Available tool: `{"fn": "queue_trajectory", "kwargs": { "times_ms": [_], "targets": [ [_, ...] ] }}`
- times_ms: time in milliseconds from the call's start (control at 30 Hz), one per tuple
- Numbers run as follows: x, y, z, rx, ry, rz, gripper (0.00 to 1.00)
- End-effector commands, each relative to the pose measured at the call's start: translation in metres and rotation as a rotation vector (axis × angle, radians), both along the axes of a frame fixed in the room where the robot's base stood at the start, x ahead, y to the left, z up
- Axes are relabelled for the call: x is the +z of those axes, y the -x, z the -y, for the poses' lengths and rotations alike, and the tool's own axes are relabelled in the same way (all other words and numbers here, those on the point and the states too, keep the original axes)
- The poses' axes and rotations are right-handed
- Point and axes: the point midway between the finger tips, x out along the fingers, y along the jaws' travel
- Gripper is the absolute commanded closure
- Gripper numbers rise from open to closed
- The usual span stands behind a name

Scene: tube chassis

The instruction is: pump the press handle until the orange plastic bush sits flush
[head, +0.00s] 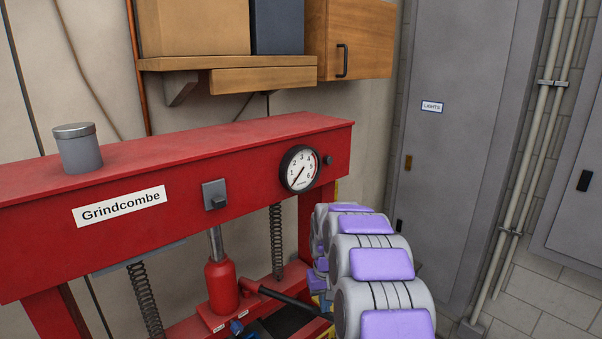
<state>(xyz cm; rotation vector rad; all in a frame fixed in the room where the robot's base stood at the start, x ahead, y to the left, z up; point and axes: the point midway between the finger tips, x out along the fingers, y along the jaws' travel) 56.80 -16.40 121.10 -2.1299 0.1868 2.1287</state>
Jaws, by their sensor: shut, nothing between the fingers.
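The red press frame (240,150) labelled "Grindcombe" fills the left and middle of the head view. Under its top beam stands a red bottle jack (221,284) with a bare steel ram. A black press handle (298,303) slants from the jack's base down to the right, and its far end passes behind my arm. My grey arm with purple pads covers the lower right middle. My gripper is not visible past the arm links. I cannot make out the orange plastic bush. A round gauge (299,169) on the beam has its needle pointing to the lower left.
Coil springs (277,240) hang on both sides of the jack. A grey metal cup (78,148) stands on the beam. A wooden shelf (228,62) and cupboard (358,40) are on the wall behind.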

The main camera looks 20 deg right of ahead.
Motion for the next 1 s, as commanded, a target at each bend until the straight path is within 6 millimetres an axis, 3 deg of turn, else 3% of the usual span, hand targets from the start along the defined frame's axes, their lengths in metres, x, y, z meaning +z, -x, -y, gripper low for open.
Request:
{"fn": "queue_trajectory", "kwargs": {
  "times_ms": [567, 767, 1000],
  "targets": [
    [-0.06, 0.002, 0.0, 0.0, -0.001, -0.005, 1.0],
    [-0.055, 0.001, 0.0, 0.0, 0.0, -0.001, 1.0],
    [-0.023, 0.0, 0.0, 0.0, 0.0, 0.002, 1.0]
  ]
}}
